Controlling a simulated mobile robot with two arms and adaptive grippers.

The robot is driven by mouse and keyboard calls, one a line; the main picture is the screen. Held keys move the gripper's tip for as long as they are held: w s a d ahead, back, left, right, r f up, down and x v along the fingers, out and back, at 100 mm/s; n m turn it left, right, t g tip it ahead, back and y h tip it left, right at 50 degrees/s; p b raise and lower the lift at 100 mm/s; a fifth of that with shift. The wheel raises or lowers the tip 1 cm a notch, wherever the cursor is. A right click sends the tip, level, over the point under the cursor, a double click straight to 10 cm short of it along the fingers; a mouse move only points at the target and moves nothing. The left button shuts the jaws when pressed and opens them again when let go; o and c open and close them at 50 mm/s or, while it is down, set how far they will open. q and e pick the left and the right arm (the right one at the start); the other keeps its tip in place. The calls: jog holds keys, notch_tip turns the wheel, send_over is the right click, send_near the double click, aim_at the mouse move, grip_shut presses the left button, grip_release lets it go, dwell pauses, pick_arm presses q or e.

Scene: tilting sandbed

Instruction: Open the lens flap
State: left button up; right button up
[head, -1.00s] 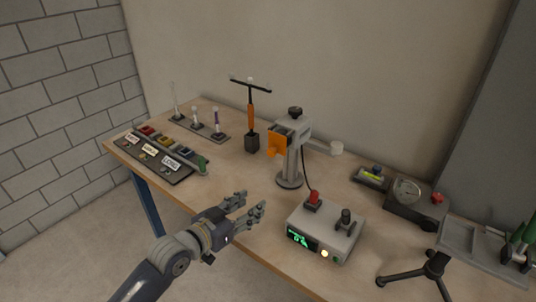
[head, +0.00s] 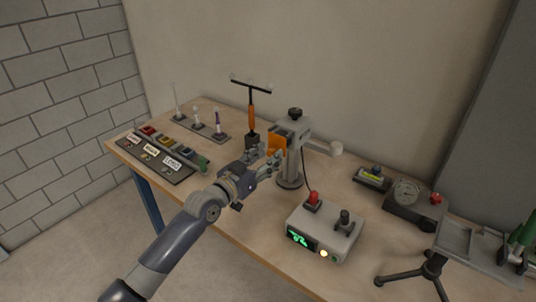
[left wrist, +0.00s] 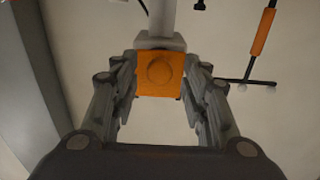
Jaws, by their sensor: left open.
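The orange lens flap (head: 278,144) is on the head of a grey stand (head: 291,163) near the middle of the table. In the left wrist view the flap (left wrist: 160,74) is a square orange plate with a round bulge, and it covers the front of the grey head. My left gripper (head: 267,158) is open, its fingers just in front of and below the flap. In the left wrist view my left gripper (left wrist: 161,95) has a finger on each side of the flap; contact cannot be told. My right gripper is not in view.
An orange-handled T-shaped tool (head: 251,110) stands in a dark block left of the stand. A control box (head: 323,233) with a red knob sits in front, right of my arm. A labelled tray (head: 160,154) lies at left. A dial gauge (head: 406,192) is at right.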

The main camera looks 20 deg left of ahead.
pick_arm(q)
jog(key=shift+w+d, duration=0.2)
jog(key=shift+w, duration=0.25)
grip_shut()
jog(key=shift+r, duration=0.1)
